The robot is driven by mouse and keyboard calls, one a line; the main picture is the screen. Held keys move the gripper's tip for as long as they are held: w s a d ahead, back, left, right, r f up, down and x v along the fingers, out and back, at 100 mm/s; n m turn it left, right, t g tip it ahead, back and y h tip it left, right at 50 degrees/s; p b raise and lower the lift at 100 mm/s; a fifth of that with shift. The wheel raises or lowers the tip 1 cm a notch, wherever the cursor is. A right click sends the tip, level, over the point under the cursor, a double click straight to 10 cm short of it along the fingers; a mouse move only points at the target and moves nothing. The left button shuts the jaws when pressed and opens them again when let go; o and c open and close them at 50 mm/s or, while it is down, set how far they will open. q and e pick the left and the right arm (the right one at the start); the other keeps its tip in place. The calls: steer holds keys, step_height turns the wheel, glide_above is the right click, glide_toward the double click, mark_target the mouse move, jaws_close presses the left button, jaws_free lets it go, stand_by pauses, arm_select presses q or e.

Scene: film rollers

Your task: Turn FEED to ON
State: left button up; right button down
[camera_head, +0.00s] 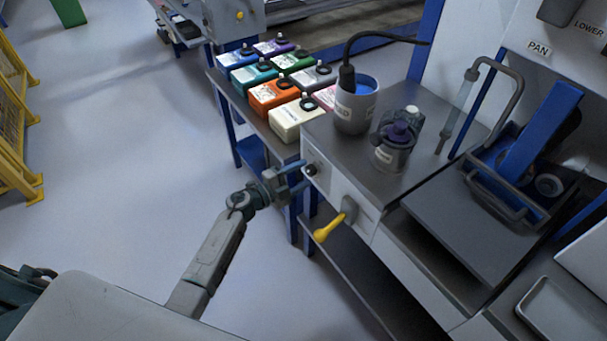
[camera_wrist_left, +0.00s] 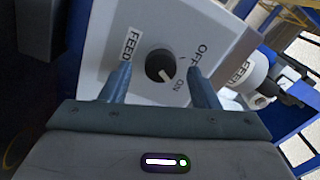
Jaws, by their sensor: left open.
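The FEED knob (camera_wrist_left: 160,66) is a round black dial on a white panel (camera_wrist_left: 115,35), between the FEED label (camera_wrist_left: 130,45) and the words OFF and ON. Its white mark lies on the lower right side, towards ON. In the camera_head view the knob (camera_head: 311,170) is small on the front of the machine cabinet. My left gripper (camera_head: 302,175) is open in front of it. In the left wrist view the fingers of the gripper (camera_wrist_left: 160,76) appear on either side of the knob, with gaps. I cannot tell whether the tips reach it. My right gripper is not in view.
A yellow-handled lever (camera_head: 330,228) sticks out of the same front, right of the knob. A labelled cup (camera_head: 355,108) and a purple-topped container (camera_head: 393,150) stand on the cabinet. Several coloured boxes (camera_head: 272,96) stand behind.

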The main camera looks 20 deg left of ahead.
arm_select(q)
steer(key=b+v, duration=0.1)
steer(key=v, duration=0.8)
steer(key=shift+s+a, duration=0.2)
steer(key=shift+s, duration=0.1)
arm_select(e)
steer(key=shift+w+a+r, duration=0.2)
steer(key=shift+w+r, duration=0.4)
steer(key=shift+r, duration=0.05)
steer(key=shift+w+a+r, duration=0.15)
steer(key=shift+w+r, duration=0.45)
